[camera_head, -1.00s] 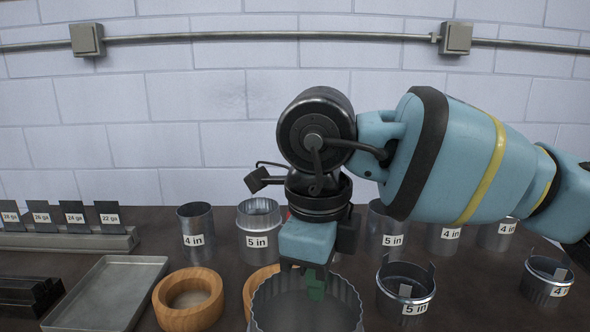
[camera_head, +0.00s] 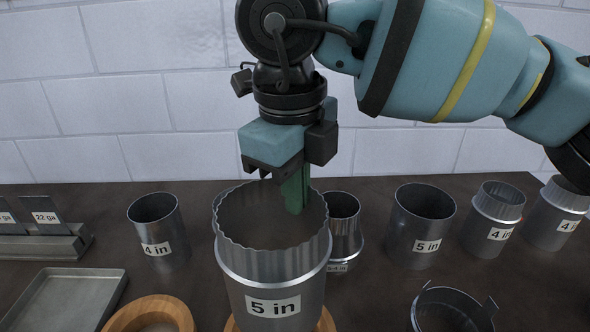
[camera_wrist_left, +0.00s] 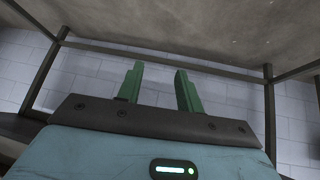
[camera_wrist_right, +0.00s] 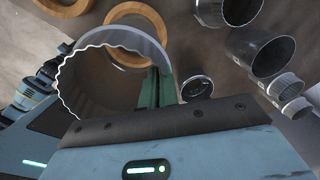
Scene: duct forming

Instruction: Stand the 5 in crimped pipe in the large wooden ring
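The 5 in crimped pipe (camera_head: 285,280) is upright in the head view, its wavy crimped rim at the top and its label facing me. My right gripper (camera_head: 294,192) points down at the rim, one green finger showing inside the pipe. In the right wrist view the gripper (camera_wrist_right: 154,88) is shut on the wall of the pipe (camera_wrist_right: 100,85). A wooden ring (camera_head: 326,322) shows around the pipe's lower end, mostly hidden; whether the pipe touches it I cannot tell. Another wooden ring (camera_head: 150,308) lies to the left. My left gripper (camera_wrist_left: 160,88) is open and empty.
A 4 in pipe (camera_head: 158,230), a reducer (camera_head: 344,225), another 5 in pipe (camera_head: 420,225) and crimped 4 in pipes (camera_head: 494,225) stand behind on the dark table. A metal tray (camera_head: 65,285) lies left. An open collar with tabs (camera_head: 452,310) is at front right.

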